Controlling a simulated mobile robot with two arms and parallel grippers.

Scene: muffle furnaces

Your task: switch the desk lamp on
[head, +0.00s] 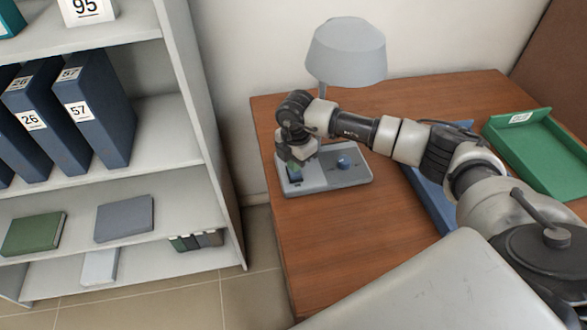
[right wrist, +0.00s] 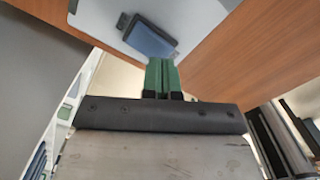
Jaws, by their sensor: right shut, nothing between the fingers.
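The desk lamp has a grey shade (head: 346,52) with no visible glow and a flat grey base (head: 318,184) near the desk's left edge. A dark blue switch (right wrist: 150,38) shows on the base in the right wrist view, just beyond my fingertips. My right gripper (head: 295,167) is shut and empty, pointing down at the base's left part, over or at this switch. Its green fingers (right wrist: 162,70) are together; I cannot tell whether they touch the switch. My arm hides part of the lamp. My left gripper is not in view.
The wooden desk (head: 277,221) has a blue tray (head: 424,195) behind my right arm and a green tray (head: 540,150) at the right. A shelf unit (head: 190,90) with blue binders (head: 91,112) stands left of the desk. The desk's front left is clear.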

